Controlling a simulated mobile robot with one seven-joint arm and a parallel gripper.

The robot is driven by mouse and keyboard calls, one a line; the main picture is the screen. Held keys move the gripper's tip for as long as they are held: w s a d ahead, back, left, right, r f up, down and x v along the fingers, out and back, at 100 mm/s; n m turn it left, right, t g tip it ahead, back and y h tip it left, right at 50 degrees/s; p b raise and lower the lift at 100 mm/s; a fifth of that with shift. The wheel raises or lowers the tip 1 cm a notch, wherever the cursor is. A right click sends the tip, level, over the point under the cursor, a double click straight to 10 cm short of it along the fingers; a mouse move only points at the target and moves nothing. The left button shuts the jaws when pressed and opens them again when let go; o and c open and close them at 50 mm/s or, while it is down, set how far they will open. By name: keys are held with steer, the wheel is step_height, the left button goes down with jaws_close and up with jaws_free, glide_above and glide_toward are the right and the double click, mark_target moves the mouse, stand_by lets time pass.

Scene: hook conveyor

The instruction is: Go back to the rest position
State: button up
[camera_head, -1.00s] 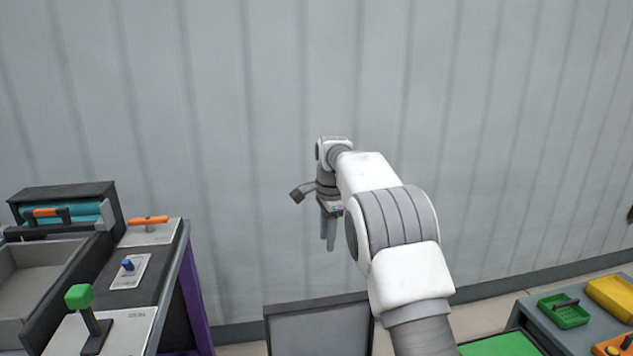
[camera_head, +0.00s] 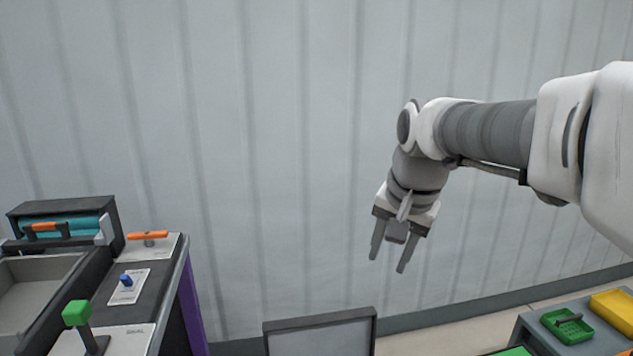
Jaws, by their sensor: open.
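My gripper (camera_head: 389,265) hangs in the air right of the picture's middle, in front of the grey wall. Its two fingers point down and stand apart, with nothing between them. The arm reaches in from the right edge. The gripper appears above and to the right of a dark-framed grey panel (camera_head: 320,335) at the bottom edge, and touches nothing.
At left stands a console (camera_head: 138,310) with a green-knobbed lever (camera_head: 77,313), a blue switch (camera_head: 127,280) and an orange handle (camera_head: 148,235). A grey bin (camera_head: 35,285) sits beside it. At right a table holds a green tray (camera_head: 566,325) and a yellow tray (camera_head: 615,308).

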steer(key=s+d+f+n+t, duration=0.1)
steer(key=s+f+n, duration=0.2)
steer(key=s, duration=0.6)
steer(key=s+d+f+n+t, duration=0.1)
steer(key=s+f+n, duration=0.2)
steer(key=s, duration=0.6)
step_height(320, 180, up, 14)
steer(key=p, duration=1.4)
steer(key=shift+s+d+f+h, duration=0.15)
steer(key=shift+d+h, duration=0.05)
steer(key=shift+h, duration=0.1)
steer(key=shift+a, duration=0.1)
